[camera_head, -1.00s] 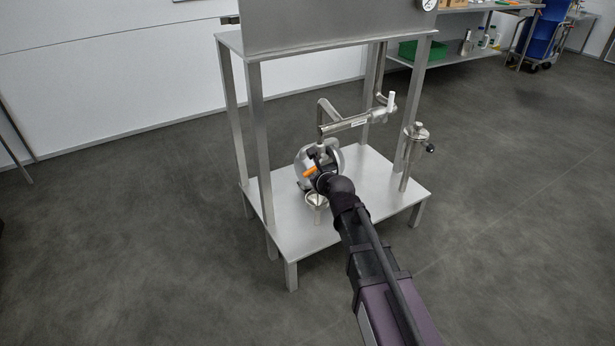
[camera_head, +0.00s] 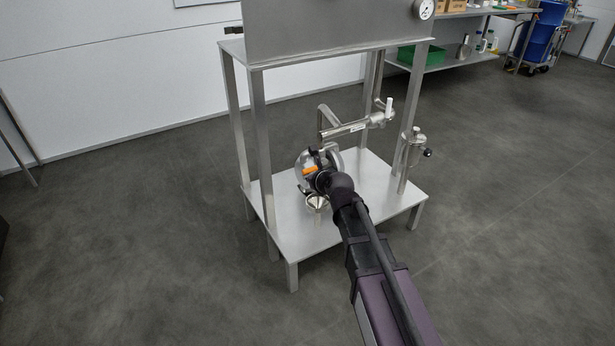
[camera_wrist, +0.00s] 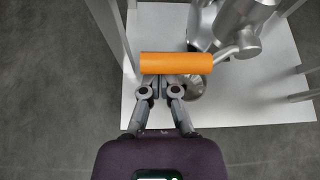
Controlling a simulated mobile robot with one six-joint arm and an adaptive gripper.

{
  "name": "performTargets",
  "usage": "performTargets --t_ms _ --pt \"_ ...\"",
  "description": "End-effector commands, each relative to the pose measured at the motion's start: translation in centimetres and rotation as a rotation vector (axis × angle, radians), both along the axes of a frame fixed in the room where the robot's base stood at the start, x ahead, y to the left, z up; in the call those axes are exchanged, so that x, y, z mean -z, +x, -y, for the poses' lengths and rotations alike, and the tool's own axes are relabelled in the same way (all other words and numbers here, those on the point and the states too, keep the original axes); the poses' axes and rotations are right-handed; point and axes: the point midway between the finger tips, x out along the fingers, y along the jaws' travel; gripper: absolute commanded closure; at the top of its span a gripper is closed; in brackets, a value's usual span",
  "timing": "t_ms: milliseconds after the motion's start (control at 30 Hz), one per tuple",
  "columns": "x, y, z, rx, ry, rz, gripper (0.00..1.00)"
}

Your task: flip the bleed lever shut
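A lever with a thick orange grip (camera_wrist: 176,63) lies across the wrist view, its bent metal rod running right to a steel valve body (camera_wrist: 245,25). The orange grip also shows in the head view (camera_head: 309,171), just left of my wrist. My gripper (camera_wrist: 160,80) is right at the near edge of the orange grip, with its fingertips drawn together. The grip hides the very tips, so I cannot tell whether they touch it. Nothing shows between the fingers. In the head view my wrist hides most of the gripper.
A steel pipe (camera_head: 345,129) with a white-handled lever (camera_head: 389,104) stands behind my gripper. A steel cylinder (camera_head: 413,148) with a black knob is to the right. Stand legs (camera_head: 265,145) rise at the left. A small funnel (camera_head: 317,201) sits below my gripper.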

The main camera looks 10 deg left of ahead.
Motion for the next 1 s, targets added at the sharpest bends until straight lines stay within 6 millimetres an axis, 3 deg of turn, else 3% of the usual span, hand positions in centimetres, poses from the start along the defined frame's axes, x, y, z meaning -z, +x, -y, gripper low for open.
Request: performTargets --t_ms 467,1000 --pt "0.4 0.4 0.6 0.009 0.001 0.003 1.0" --pt "3.6 0.6 0.1 0.008 0.0 0.001 1.0"
